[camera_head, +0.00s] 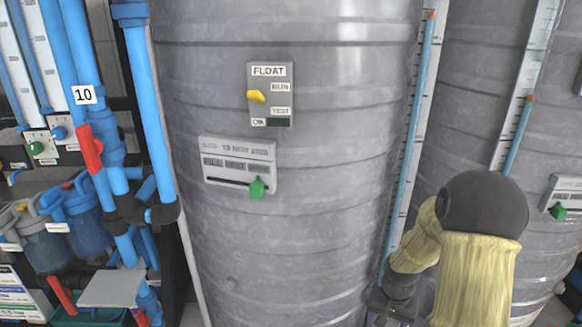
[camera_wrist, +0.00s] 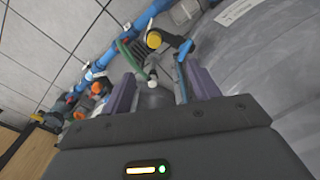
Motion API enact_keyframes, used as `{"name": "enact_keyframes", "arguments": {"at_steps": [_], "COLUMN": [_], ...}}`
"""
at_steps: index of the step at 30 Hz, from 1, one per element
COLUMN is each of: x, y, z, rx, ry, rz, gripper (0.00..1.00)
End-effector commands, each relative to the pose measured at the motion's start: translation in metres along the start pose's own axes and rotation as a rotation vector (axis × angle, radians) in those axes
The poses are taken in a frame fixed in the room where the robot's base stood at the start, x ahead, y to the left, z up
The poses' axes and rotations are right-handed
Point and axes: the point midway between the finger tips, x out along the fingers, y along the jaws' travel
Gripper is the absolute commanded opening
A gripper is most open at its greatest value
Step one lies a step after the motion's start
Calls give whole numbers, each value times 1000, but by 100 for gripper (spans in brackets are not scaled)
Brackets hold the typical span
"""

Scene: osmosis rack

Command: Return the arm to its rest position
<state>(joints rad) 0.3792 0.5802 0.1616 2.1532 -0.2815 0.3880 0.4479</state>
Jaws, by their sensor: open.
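My arm is at the lower right of the head view, with a dark rounded joint and yellowish sleeves, in front of the grey tanks. Its end runs off the bottom edge, so my fingers do not show there. In the wrist view my gripper (camera_wrist: 161,88) is open, its two purple-grey fingers apart. Nothing is held between them. Beyond them are blue pipes (camera_wrist: 98,66), a green curved hose (camera_wrist: 131,52) and a yellow round cap (camera_wrist: 154,40), all at a distance that I cannot tell.
A large grey tank (camera_head: 290,235) fills the middle of the head view, with a FLOAT panel (camera_head: 269,95) and a label plate (camera_head: 239,163). Blue pipes (camera_head: 153,100) with a red valve handle (camera_head: 90,150) stand left. A graduated strip (camera_head: 414,130) runs beside the tank, near my arm.

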Motion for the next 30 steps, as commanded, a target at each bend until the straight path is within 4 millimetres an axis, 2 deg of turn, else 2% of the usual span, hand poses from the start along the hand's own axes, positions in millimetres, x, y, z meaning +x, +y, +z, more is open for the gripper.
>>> {"name": "enact_keyframes", "arguments": {"at_steps": [1, 3, 9, 15, 21, 23, 24, 30], "x": [-18, -37, -84, -112, -128, -133, -142, -170], "y": [-8, -16, -34, -43, -48, -49, -49, -48], "z": [9, 23, 67, 103, 132, 140, 140, 137], "rx": [-42, -94, -236, -337, -412, -433, -435, -431], "ry": [21, 42, 103, 147, 181, 192, 191, 188], "rz": [0, -1, -16, -38, -62, -70, -70, -69], "gripper": [60, 60, 60, 60, 60, 60, 60, 60]}}
